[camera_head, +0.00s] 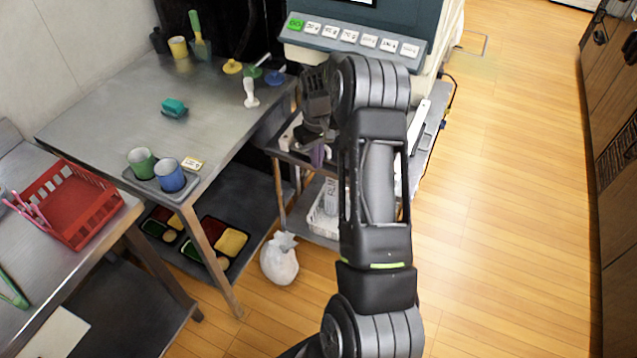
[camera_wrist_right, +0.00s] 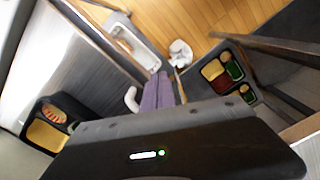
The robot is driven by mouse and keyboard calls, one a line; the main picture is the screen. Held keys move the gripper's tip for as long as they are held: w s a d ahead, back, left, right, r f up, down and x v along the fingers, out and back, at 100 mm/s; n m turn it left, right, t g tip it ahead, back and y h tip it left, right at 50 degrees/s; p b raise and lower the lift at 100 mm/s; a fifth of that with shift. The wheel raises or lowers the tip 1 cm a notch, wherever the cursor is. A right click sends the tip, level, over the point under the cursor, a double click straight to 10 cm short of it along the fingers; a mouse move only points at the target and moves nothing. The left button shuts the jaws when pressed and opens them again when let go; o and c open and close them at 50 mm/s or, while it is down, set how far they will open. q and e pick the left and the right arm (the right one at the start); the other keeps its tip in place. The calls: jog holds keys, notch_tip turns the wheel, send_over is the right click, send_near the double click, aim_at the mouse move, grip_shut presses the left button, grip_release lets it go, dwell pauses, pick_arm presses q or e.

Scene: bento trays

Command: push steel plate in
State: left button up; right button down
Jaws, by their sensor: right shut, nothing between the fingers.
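My right gripper (camera_head: 318,153) is at the front of the grey machine (camera_head: 345,45), beside the lower shelf unit. Its purple fingers (camera_wrist_right: 159,91) are shut together with nothing between them. A pale steel surface (camera_wrist_right: 70,75) lies to the left of the fingers in the right wrist view; I cannot tell if it is the steel plate. A dark bento tray (camera_wrist_right: 38,112) with yellow and orange food is at lower left there. My right arm hides much of the machine's front in the head view. My left gripper is out of view.
A red basket (camera_head: 75,205) is at left. A white bag (camera_head: 280,262) sits on the floor. Wooden floor (camera_head: 510,190) at right is clear.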

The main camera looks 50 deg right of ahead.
jog(key=a, duration=0.2)
jog(key=s+a, duration=0.1)
jog(key=a, duration=0.1)
jog(key=shift+s, duration=0.1)
jog(key=shift+r, duration=0.1)
dwell(0.3)
notch_tip(320, 180, up, 7)
jog(key=p, duration=0.4)
dwell(0.8)
